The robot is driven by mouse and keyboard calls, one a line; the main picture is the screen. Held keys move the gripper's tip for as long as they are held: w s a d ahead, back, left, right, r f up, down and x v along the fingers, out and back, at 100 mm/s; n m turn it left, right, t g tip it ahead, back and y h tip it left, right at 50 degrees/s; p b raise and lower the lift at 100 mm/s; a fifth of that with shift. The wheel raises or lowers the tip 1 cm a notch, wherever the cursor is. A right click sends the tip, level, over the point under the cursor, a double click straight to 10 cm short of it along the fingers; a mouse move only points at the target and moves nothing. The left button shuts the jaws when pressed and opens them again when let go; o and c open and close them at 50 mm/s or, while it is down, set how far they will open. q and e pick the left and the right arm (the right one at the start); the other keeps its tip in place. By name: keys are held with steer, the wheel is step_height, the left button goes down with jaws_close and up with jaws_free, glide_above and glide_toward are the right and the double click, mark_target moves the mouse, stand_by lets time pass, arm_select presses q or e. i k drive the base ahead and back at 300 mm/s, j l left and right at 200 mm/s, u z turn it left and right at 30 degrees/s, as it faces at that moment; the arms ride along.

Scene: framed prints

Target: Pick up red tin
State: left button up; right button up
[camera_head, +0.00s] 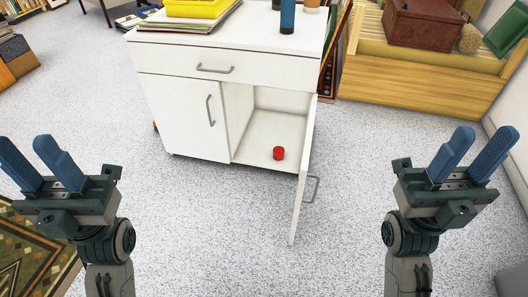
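A small red tin (279,153) sits on the floor of the open right compartment of a white cabinet (184,105). The cabinet's right door (301,190) stands open toward me. My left gripper (36,160) is open and empty at the left, in front of the cabinet and well apart from the tin. My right gripper (474,150) is open and empty at the right, also well apart from the tin. Nothing covers the tin in this view.
A blue bottle (287,17) and a yellow box (197,8) stand on the cabinet top. A wooden bench (415,75) with a brown chest (420,22) is at the back right. A patterned rug (30,260) lies at lower left. The speckled floor before the cabinet is clear.

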mark_target(279, 152)
steer(key=j+z, duration=0.2)
steer(key=z, duration=0.15)
steer(key=j+z, duration=0.2)
steer(key=z, duration=0.2)
steer(key=j+z, duration=0.15)
steer(key=z, duration=0.8)
